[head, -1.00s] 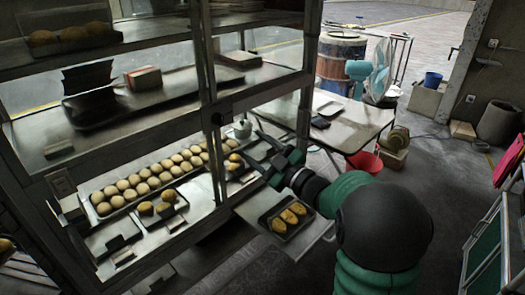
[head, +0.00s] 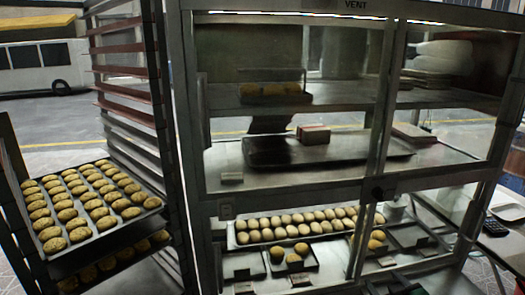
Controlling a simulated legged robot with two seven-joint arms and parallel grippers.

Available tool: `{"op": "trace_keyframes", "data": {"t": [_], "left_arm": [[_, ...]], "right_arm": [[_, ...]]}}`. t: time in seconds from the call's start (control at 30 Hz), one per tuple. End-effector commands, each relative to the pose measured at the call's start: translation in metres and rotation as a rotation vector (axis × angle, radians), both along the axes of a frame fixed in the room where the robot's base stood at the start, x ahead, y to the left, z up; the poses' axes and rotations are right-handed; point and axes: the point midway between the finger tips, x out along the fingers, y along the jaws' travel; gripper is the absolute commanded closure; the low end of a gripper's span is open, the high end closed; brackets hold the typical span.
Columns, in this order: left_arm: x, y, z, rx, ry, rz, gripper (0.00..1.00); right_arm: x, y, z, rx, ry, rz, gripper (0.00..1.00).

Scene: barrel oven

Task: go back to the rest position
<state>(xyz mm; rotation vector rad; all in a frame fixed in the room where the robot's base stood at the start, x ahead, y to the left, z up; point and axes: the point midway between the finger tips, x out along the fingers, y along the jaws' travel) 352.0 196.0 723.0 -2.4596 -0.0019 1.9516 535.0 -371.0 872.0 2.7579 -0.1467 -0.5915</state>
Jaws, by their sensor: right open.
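Only a small part of my right gripper (head: 398,284) shows, dark with some green, at the bottom edge of the head view, right of centre. It is open, in front of the lower part of the glass display cabinet (head: 290,198). Its fingertips are partly cut off by the frame, and I see nothing held in it. The rest of my right arm is out of view. My left gripper is not in view.
A rack (head: 125,85) at the left holds a tray of cookies (head: 98,238). Inside the cabinet are a long tray of round buns (head: 290,226) and small dark trays. A table (head: 508,240) stands at the right edge.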

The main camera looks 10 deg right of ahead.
Motion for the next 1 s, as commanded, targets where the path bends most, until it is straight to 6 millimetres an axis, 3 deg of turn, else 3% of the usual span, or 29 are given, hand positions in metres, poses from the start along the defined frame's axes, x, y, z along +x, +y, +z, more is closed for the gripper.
{"op": "trace_keyframes", "data": {"t": [0.03, 0.1, 0.2, 0.3, 0.47, 0.53, 1.0], "left_arm": [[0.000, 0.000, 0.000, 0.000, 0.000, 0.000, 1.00], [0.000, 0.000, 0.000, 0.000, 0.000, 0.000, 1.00], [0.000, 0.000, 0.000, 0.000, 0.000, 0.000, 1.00], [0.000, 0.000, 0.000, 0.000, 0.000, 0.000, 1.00], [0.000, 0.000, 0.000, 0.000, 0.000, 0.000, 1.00], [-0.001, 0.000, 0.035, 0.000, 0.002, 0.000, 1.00], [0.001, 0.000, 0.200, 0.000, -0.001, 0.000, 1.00]], "right_arm": [[-0.012, 0.027, -0.029, 0.058, 0.123, -0.021, 0.45], [-0.037, 0.057, -0.066, 0.130, 0.292, -0.059, 0.45], [-0.076, 0.094, -0.102, 0.205, 0.489, -0.089, 0.45], [-0.116, 0.127, -0.126, 0.259, 0.658, -0.104, 0.45], [-0.180, 0.173, -0.149, 0.322, 0.901, -0.113, 0.45], [-0.184, 0.174, -0.114, 0.329, 0.916, -0.119, 0.45], [-0.182, 0.172, 0.050, 0.326, 0.911, -0.120, 0.45]]}}
